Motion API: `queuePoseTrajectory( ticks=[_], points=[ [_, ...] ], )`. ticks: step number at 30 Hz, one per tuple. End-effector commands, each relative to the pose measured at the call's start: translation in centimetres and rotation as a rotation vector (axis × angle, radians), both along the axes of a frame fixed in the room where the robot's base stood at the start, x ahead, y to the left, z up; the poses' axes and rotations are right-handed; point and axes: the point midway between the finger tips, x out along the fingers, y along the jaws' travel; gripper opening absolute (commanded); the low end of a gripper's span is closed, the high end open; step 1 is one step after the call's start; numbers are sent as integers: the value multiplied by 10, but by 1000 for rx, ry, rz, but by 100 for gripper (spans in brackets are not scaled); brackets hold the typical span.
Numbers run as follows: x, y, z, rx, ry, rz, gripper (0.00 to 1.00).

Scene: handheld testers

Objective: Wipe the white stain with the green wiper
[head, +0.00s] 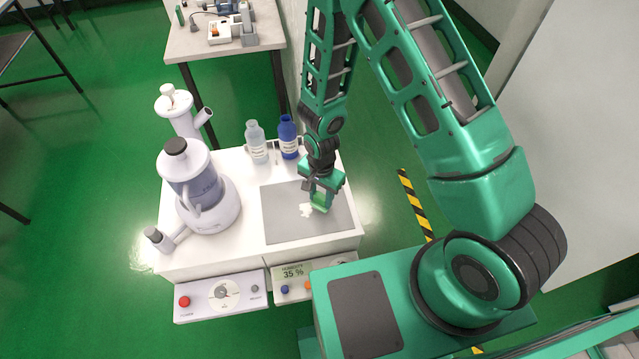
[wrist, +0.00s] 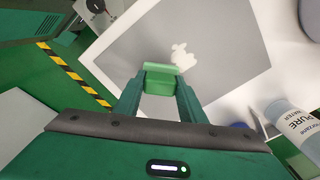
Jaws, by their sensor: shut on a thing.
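The white stain (head: 306,210) lies on the grey mat (head: 282,226) on the white bench top. It also shows in the wrist view (wrist: 184,58) as an irregular patch just beyond the wiper. My gripper (head: 321,194) is shut on the green wiper (head: 320,203), a small block held between both fingers (wrist: 160,82). In the head view the wiper is at the right edge of the stain, at or just above the mat. I cannot tell whether it touches the mat. The wiper may hide part of the stain.
A white machine with a blue-grey jar (head: 196,188) stands left of the mat. A clear bottle (head: 257,142) and a blue bottle (head: 288,137) stand behind it. Control panels (head: 222,294) with knobs line the bench front. The rest of the mat is clear.

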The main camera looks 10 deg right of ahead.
Motion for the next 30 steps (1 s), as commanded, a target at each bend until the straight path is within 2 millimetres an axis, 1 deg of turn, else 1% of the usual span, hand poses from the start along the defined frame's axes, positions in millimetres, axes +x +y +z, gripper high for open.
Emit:
queuePoseTrajectory(
  ticks=[18,22,30],
  points=[
    [1,-2,53,0,0,-5,16],
    [1,-4,58,-1,1,-6,16],
    [1,-6,58,-1,1,-9,16]
  ],
)
